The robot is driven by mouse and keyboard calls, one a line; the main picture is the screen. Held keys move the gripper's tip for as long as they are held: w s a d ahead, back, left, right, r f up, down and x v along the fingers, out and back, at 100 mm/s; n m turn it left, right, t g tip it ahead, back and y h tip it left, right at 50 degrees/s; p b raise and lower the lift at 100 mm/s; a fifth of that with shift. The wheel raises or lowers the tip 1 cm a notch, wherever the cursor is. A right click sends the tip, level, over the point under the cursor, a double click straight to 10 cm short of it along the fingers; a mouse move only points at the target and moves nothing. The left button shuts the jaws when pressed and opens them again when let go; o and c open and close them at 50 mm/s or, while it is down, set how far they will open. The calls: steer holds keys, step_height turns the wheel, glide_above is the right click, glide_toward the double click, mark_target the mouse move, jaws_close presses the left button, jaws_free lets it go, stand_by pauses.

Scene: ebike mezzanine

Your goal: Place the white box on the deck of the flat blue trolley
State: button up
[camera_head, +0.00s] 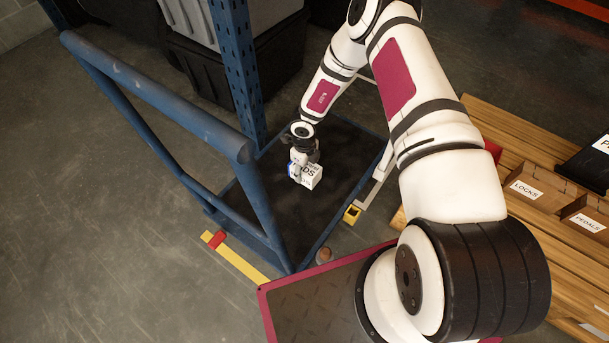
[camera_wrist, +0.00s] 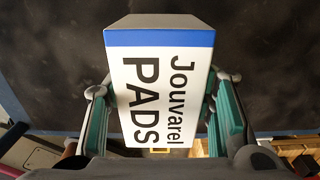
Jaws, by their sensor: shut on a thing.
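The white box (camera_head: 306,174) with a blue band hangs from my gripper (camera_head: 304,158). In the wrist view the white box (camera_wrist: 160,92) reads "Jouvarel PADS" and sits between the two fingers of my gripper (camera_wrist: 160,84), which press on its sides. The flat blue trolley (camera_head: 233,160) has a blue push handle at the left and a dark deck (camera_head: 295,222) with a blue rim. The box is over this deck, which looks bare. The dark deck (camera_wrist: 50,60) also fills the background of the wrist view. The exact gap below the box cannot be told.
A blue upright post (camera_head: 236,75) and dark bins (camera_head: 215,70) stand behind the trolley. A slatted wooden surface (camera_head: 480,125) at the right bears cardboard boxes labelled LOCKS (camera_head: 532,184) and PEDALS (camera_head: 588,218). Yellow floor tape (camera_head: 238,260) lies near the trolley's front corner.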

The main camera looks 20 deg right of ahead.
step_height(320, 180, down, 4)
steer(key=shift+w+r+b, duration=0.15)
steer(key=shift+r+b, duration=0.05)
steer(key=shift+b, duration=0.8)
steer(key=o, duration=1.3)
step_height(320, 180, up, 12)
steer(key=p, duration=0.5)
